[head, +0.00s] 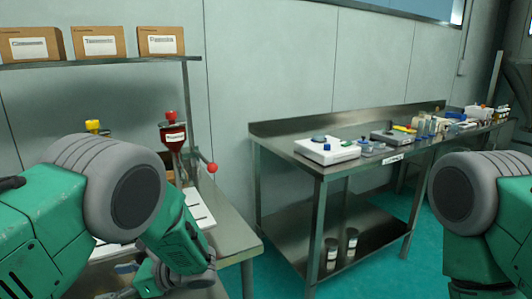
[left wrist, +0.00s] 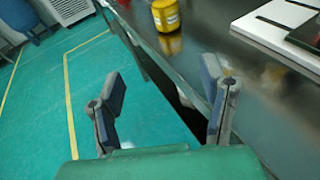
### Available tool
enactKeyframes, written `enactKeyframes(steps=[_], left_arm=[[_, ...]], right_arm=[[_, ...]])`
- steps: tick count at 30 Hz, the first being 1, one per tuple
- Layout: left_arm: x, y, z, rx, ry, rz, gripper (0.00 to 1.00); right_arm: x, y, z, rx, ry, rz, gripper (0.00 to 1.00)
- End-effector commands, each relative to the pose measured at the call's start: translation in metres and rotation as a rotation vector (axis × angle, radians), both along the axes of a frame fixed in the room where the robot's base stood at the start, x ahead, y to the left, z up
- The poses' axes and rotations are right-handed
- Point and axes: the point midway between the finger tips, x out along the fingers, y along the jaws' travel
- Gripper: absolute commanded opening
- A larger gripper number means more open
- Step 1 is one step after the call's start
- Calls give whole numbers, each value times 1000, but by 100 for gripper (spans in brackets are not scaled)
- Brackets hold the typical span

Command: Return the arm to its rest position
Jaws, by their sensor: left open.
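My left arm (head: 110,190) comes in from the left in the head view, in front of the left table. Its fingers are not clearly seen there. In the left wrist view my left gripper (left wrist: 163,105) has its two fingers wide apart, with nothing between them. It hangs over the table's edge, with green floor below and the table top to the right. My right arm (head: 480,205) shows at the right of the head view as a grey joint and green links; its gripper is not in view.
The left table (head: 232,232) bears a red-topped device (head: 173,137) with a red-knobbed lever. A yellow container (left wrist: 166,15) stands near the table edge in the left wrist view. A steel table (head: 285,129) with lab instruments stands at the back right. Green floor lies between the tables.

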Motion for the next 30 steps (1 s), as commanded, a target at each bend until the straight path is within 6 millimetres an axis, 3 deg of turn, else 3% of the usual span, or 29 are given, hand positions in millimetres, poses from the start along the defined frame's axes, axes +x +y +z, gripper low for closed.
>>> enactKeyframes(steps=[8, 13, 17, 22, 27, 30], left_arm=[[-41, 6, -55, -188, 22, 65, 65], [-82, 4, -100, -363, 21, 151, 65], [-131, -6, -140, -538, -5, 271, 65], [-213, -39, -187, -813, -143, 552, 65], [-271, -70, -204, -997, -402, 865, 65], [-291, -78, -202, -1045, -594, 1022, 65]], right_arm=[[1, 0, 0, 0, -2, 0, 100], [0, 0, 0, 0, -1, 0, 100], [0, 0, 0, 0, -1, 0, 100], [0, 0, 0, 0, -1, 0, 100], [0, 0, 0, 0, -1, 0, 100], [0, 0, 0, 0, -1, 0, 100]])
